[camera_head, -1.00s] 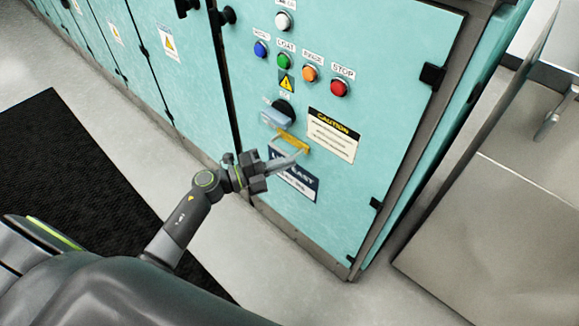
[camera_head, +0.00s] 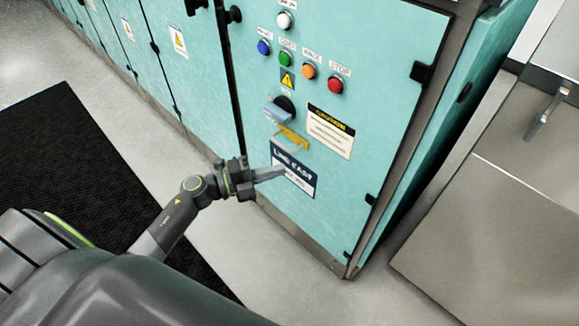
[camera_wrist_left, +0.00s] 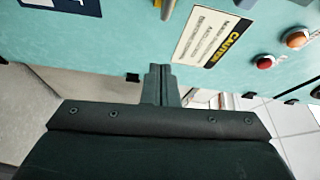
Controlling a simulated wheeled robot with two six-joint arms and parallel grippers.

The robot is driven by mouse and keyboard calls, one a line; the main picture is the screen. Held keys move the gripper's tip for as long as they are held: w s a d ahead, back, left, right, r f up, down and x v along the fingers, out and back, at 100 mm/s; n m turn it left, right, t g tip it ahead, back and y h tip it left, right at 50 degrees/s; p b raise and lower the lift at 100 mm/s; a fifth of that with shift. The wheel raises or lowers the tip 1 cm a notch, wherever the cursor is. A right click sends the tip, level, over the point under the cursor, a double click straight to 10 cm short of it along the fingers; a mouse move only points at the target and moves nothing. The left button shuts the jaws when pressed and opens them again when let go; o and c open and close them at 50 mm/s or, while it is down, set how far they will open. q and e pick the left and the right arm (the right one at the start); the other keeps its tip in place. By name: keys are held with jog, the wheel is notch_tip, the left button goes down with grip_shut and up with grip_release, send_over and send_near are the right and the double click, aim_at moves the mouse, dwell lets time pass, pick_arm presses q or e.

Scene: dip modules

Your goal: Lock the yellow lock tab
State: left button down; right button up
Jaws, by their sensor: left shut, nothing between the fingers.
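The yellow lock tab (camera_head: 294,138) is on the teal cabinet door, just below a rotary switch with a light-blue handle (camera_head: 277,112). A pale loop shows just below the tab. In the left wrist view part of the yellow tab (camera_wrist_left: 167,8) is cut off by the top edge. My left gripper (camera_head: 283,172) is shut and empty, with its fingertips below the tab and apart from it, in front of the blue-and-white label. Its shut fingers also show in the left wrist view (camera_wrist_left: 160,68). I cannot tell whether the tab is locked. My right gripper is not in view.
Above the switch are white, blue, green, orange and red (camera_head: 335,86) buttons. A caution label (camera_head: 330,131) is right of the tab, and a blue-and-white label (camera_head: 293,168) below it. A grey metal unit (camera_head: 500,190) stands at the right. The floor before the cabinet is open.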

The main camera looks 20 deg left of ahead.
pick_arm(q)
jog(key=v, duration=0.5)
jog(key=shift+s+r, duration=0.15)
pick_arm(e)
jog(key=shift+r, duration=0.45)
